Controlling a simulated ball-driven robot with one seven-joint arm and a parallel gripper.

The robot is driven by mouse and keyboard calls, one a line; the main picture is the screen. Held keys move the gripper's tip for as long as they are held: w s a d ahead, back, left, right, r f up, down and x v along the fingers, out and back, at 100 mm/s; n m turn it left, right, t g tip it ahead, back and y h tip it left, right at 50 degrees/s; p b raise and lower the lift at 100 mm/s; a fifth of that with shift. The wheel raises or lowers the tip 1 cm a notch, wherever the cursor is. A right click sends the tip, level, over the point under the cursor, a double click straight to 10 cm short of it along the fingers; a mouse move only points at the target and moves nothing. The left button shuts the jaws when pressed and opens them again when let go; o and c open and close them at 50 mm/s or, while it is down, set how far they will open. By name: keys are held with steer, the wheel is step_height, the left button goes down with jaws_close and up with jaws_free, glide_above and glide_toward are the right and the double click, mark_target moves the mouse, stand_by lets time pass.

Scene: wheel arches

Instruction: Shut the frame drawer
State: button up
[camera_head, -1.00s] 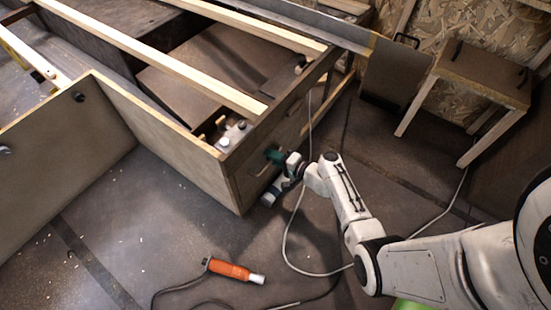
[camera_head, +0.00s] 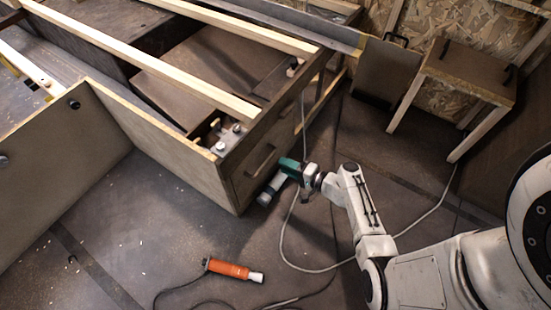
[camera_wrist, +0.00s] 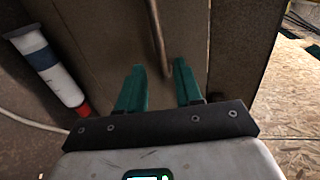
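The wooden frame (camera_head: 163,138) stands on the floor. The drawer front (camera_head: 243,184) is at its near end and carries a slim bar handle (camera_head: 260,160). The drawer front looks close to flush with the frame, but I cannot tell whether a small gap is left. My gripper (camera_head: 284,164) has teal fingers and is just off the drawer front, to the right of the handle. In the wrist view the two fingers (camera_wrist: 158,82) are apart with nothing between them. The handle (camera_wrist: 157,35) shows ahead of them, against the brown drawer front (camera_wrist: 115,35).
A white, blue and red cylinder (camera_wrist: 47,68) lies beside the drawer front. An orange tool (camera_head: 229,269) with a cord lies on the floor. A pale cable (camera_head: 300,262) loops under my arm. A small wooden table (camera_head: 468,78) stands at the back right.

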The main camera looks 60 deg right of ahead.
steer(key=shift+v, duration=1.3)
